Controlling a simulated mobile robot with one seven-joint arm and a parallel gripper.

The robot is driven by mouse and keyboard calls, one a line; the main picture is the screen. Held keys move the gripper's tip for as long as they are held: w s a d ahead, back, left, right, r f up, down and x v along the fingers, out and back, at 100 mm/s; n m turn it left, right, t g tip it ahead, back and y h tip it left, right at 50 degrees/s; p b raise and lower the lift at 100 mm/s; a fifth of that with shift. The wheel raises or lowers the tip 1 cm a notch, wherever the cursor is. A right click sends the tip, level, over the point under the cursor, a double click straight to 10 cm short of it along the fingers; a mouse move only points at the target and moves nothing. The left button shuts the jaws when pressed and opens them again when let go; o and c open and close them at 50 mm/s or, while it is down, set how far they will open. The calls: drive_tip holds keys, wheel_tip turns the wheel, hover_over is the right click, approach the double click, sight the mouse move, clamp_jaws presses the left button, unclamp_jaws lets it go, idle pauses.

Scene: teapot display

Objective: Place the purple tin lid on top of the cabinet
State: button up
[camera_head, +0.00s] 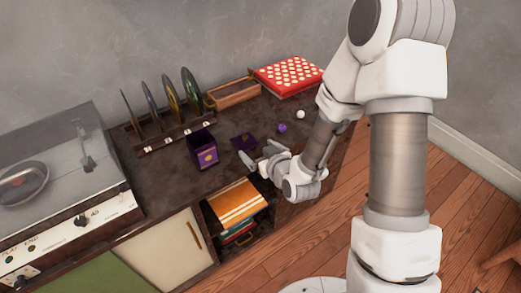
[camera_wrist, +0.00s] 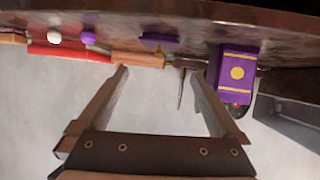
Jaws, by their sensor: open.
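The purple tin lid (camera_head: 243,141) lies flat on the dark cabinet top (camera_head: 170,178), near its front edge. It also shows in the upside-down wrist view as a thin purple strip (camera_wrist: 159,40). An open-looking purple tin (camera_head: 202,150) with a gold emblem stands to its left; in the wrist view the tin (camera_wrist: 237,78) is at the right. My gripper (camera_head: 257,158) is open and empty at the front edge of the cabinet, just in front of the lid. In the wrist view, the lid appears beyond and between my gripper's spread fingers (camera_wrist: 158,76), apart from them.
A purple ball (camera_head: 282,128) and a white ball (camera_head: 300,114) lie right of the lid. Behind are a rack of discs (camera_head: 172,137), a wooden tray (camera_head: 233,93) and a red dotted box (camera_head: 288,74). A record player (camera_head: 62,190) stands left. Books (camera_head: 238,204) fill an open shelf below.

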drive_tip(key=s+d+r+m+g+h, duration=0.25)
drive_tip(key=s+d+r+h, duration=0.2)
drive_tip(key=d+r, duration=0.65)
drive_tip(key=s+d+r+m+g, duration=0.1)
drive_tip(key=s+r+g, duration=0.1)
drive_tip(key=s+r, duration=0.4)
drive_tip(key=s+d+r+m+g, duration=0.1)
drive_tip(key=s+r, duration=0.5)
drive_tip(key=s, duration=0.7)
drive_tip(key=shift+d+m+g+h, duration=0.15)
drive_tip(key=shift+m+g+h, duration=0.2)
drive_tip(key=shift+m, duration=0.1)
drive_tip(key=shift+s+r, duration=0.1)
drive_tip(key=shift+r, duration=0.05)
wheel_tip(320, 180, up, 12)
drive_tip(key=p, duration=1.2)
drive_tip(key=shift+f, duration=0.25)
